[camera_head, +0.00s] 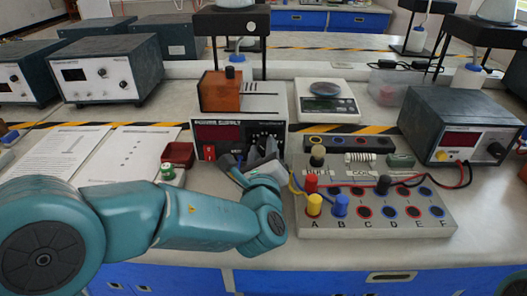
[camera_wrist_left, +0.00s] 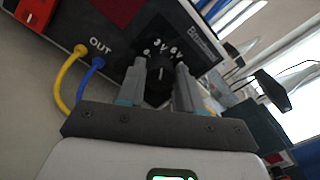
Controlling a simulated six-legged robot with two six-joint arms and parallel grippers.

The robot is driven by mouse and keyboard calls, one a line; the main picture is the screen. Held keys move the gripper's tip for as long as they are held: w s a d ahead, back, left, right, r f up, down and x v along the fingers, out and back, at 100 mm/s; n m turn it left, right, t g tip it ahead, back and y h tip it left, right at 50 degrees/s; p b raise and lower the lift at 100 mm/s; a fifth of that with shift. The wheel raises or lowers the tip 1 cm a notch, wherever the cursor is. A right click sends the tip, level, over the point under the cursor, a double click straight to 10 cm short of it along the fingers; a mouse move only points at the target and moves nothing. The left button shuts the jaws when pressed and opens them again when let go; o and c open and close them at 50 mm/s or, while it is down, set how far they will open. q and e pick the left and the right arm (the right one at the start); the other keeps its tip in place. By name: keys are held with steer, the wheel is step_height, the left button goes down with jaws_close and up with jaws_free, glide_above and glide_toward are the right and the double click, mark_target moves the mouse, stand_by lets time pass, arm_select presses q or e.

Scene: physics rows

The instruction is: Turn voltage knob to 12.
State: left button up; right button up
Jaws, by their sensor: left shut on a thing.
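The power supply (camera_head: 208,133) has a dark front with a red display and a red switch, and stands behind my left gripper (camera_head: 258,158). In the left wrist view its voltage knob (camera_wrist_left: 160,76) is black and round, with 3V and 6V printed above it. My left gripper (camera_wrist_left: 160,84) is shut on this knob, one finger on each side. Finger and knob cover the other scale marks, and I cannot tell the exact setting. In the head view the gripper hides most of the knob. My right gripper is not in view.
Yellow and blue cables plug into the sockets marked OUT (camera_wrist_left: 98,52). A grey terminal board (camera_head: 375,222) with coloured plugs lies right of my left arm. A meter box (camera_head: 460,125) stands at the right. Open papers (camera_head: 105,150) and a small red box (camera_head: 177,154) lie left.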

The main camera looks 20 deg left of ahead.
arm_select(q)
steer(key=m, duration=0.6)
steer(key=shift+d, duration=0.1)
steer(key=m, duration=0.2)
steer(key=shift+r+m, duration=0.1)
steer(key=shift+m, duration=0.3)
steer(key=m+p, duration=0.1)
steer(key=m, duration=0.2)
steer(key=shift+m, duration=0.3)
steer(key=m+p, duration=0.3)
steer(key=m, duration=0.2)
steer(key=shift+w+d, duration=0.1)
steer(key=shift+m+p, duration=1.15)
steer(key=shift+m, duration=1.65)
